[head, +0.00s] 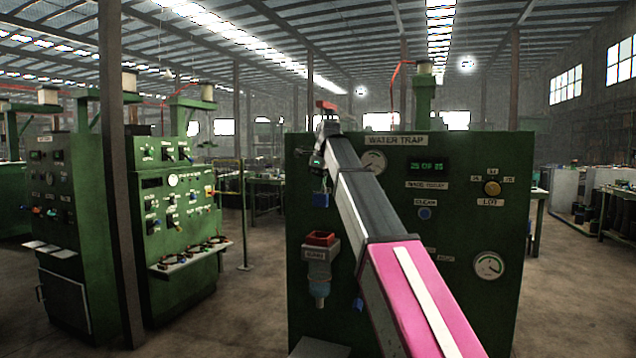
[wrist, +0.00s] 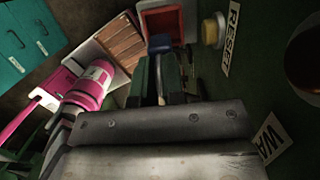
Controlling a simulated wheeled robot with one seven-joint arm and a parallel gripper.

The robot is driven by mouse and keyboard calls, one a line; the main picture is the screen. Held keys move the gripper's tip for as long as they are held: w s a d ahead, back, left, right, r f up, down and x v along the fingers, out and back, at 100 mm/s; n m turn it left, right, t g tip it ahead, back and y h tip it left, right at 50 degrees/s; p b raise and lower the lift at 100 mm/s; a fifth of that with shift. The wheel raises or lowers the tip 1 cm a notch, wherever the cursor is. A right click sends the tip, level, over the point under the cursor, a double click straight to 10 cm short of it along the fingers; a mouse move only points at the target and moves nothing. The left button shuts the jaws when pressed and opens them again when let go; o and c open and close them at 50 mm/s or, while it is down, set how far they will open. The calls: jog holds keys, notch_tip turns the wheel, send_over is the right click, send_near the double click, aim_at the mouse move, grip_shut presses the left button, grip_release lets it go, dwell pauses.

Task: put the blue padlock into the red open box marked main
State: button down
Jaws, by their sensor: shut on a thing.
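The blue padlock (head: 320,200) hangs below my gripper (head: 317,162) in the head view, in front of the green cabinet's upper left part. In the wrist view a blue piece of the padlock (wrist: 160,43) shows at the tips of my green fingers (wrist: 158,68), which are shut on it. A red open-topped box (head: 320,239) is mounted on the cabinet front, below the padlock and apart from it. Its small label is too blurred to read. What looks like the same red box (wrist: 161,20) shows just beyond the padlock in the wrist view.
The green cabinet (head: 455,240) carries gauges, a blue button (head: 424,213) and a yellow knob (head: 491,188). In the wrist view a yellow button (wrist: 213,30) sits beside the box. Another green machine (head: 180,190) stands left.

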jog(key=shift+s+d+f+x, duration=0.15)
jog(key=shift+d+x, duration=0.2)
jog(key=shift+x, duration=1.5)
jog(key=shift+s+d+x, duration=0.1)
jog(key=shift+d+x, duration=0.25)
jog(key=shift+x, duration=1.5)
jog(key=shift+s+d+f+x, duration=0.15)
jog(key=shift+d+x, duration=0.2)
jog(key=shift+x, duration=1.55)
jog(key=c, duration=1.1)
grip_release()
jog(key=shift+c, duration=0.2)
jog(key=shift+r, duration=0.1)
